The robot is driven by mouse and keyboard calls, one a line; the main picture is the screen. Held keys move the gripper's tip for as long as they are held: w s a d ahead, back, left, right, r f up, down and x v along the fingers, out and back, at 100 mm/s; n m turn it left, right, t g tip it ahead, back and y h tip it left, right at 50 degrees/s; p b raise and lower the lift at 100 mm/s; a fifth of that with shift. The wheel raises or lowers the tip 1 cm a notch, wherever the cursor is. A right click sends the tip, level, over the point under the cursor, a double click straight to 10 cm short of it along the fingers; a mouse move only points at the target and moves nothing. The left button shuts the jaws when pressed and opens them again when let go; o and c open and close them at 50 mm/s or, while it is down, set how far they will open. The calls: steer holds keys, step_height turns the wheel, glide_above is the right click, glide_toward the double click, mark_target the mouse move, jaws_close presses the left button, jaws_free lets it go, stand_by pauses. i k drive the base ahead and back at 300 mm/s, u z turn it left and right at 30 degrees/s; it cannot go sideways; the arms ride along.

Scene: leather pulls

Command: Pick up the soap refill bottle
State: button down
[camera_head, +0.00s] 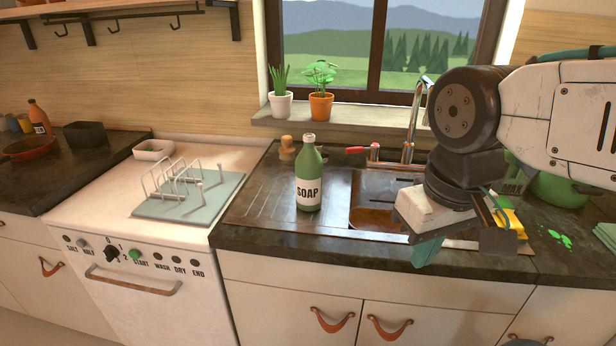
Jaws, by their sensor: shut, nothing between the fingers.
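The soap refill bottle (309,178) is green with a pale cap and a white label reading SOAP. It stands upright on the ribbed drainboard (262,200), just left of the sink basin. My gripper (427,252) hangs from the arm at the right, pointing down near the counter's front edge. It is shut and empty, to the right of the bottle and apart from it. Part of the sink and the counter behind is hidden by my arm.
A faucet (411,130) with a red-tipped lever rises behind the sink (375,216). A small brown-topped item (287,146) stands behind the bottle. A dish rack (180,184) sits on a mat over the white dishwasher (150,270). Two potted plants stand on the windowsill.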

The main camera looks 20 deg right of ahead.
mark_target(309, 163)
steer(key=z, duration=3.55)
steer(key=k, duration=1.35)
steer(key=u, duration=2.05)
